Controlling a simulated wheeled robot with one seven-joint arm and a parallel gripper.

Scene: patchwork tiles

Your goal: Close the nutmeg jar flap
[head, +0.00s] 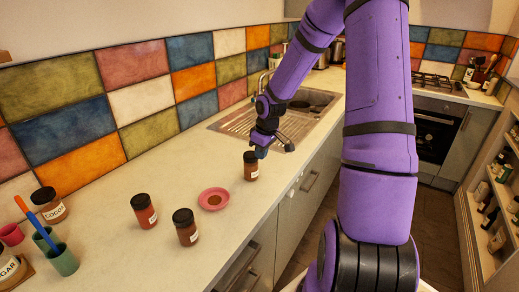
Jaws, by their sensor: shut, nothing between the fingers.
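Three small jars with dark lids and reddish-brown contents stand on the pale counter (130,240) in the head view. One jar (250,173) is right below my gripper (261,151), another jar (144,217) is to the left, and a third jar (185,233) is nearer the front. Their labels are too small to read, so I cannot tell which is the nutmeg jar. No raised flap can be made out on any lid. My gripper is shut and empty, at or just above the lid of the rightmost jar; I cannot tell whether they touch.
A pink dish (226,191) with brown powder lies between the jars. A cocoa jar (48,211), a green cup (64,264) and other containers stand at the left. The sink (240,122) is behind my gripper. The counter's front edge is close to the right.

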